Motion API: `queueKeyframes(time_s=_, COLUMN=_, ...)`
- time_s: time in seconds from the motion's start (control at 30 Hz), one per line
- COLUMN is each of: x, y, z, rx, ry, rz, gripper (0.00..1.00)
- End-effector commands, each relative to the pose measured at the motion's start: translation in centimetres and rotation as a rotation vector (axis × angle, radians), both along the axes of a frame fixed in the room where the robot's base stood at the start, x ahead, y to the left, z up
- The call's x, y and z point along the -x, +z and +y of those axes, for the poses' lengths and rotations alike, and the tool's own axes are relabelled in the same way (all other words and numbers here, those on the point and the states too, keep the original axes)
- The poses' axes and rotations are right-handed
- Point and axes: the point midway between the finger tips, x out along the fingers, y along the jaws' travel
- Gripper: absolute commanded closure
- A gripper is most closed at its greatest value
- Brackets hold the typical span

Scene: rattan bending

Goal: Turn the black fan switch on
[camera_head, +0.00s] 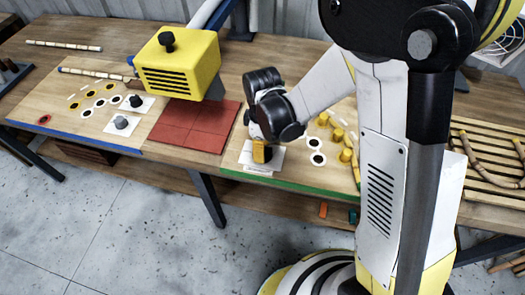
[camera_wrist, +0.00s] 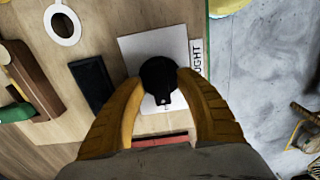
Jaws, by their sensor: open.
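A round black knob (camera_wrist: 158,75) with a small pointer stands on a white plate (camera_wrist: 132,46) in the wrist view. The plate's partly seen label looks like "LIGHT" or "UGHT". My gripper (camera_wrist: 161,92) is open, with one yellow finger on each side of the knob; I cannot tell whether they touch it. In the head view my gripper (camera_head: 261,153) points down over a white plate (camera_head: 248,155) near the green-edged front of the bench, and hides the knob. Another black knob (camera_head: 136,101) sits on a white plate at the left. I cannot tell which is the fan switch.
A grey knob (camera_head: 121,122) lies near the left black one. A yellow box (camera_head: 180,64) with a black knob on top stands behind a red tiled mat (camera_head: 194,125). Yellow pegs (camera_head: 346,155) stand right of my gripper. A dark block (camera_wrist: 92,82) lies close by.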

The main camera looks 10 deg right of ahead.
Motion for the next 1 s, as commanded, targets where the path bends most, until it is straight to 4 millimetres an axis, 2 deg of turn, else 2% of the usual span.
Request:
queueKeyframes(time_s=0.3, x=0.01, y=-0.26, z=-0.01, rx=0.0, ry=0.0, rz=0.0, gripper=0.59)
queueKeyframes(time_s=0.37, x=0.01, y=-0.26, z=-0.01, rx=0.0, ry=-0.001, rz=0.0, gripper=0.75)
queueKeyframes(time_s=0.43, x=0.01, y=-0.26, z=-0.01, rx=0.0, ry=-0.001, rz=0.0, gripper=0.96)
queueKeyframes(time_s=0.47, x=0.01, y=-0.26, z=-0.01, rx=0.0, ry=-0.001, rz=0.0, gripper=1.0)
queueKeyframes(time_s=0.77, x=0.01, y=-0.3, z=-0.01, rx=0.0, ry=-0.018, rz=0.0, gripper=1.0)
queueKeyframes(time_s=1.0, x=0.03, y=-0.38, z=-0.01, rx=0.0, ry=-0.119, rz=0.0, gripper=1.0)
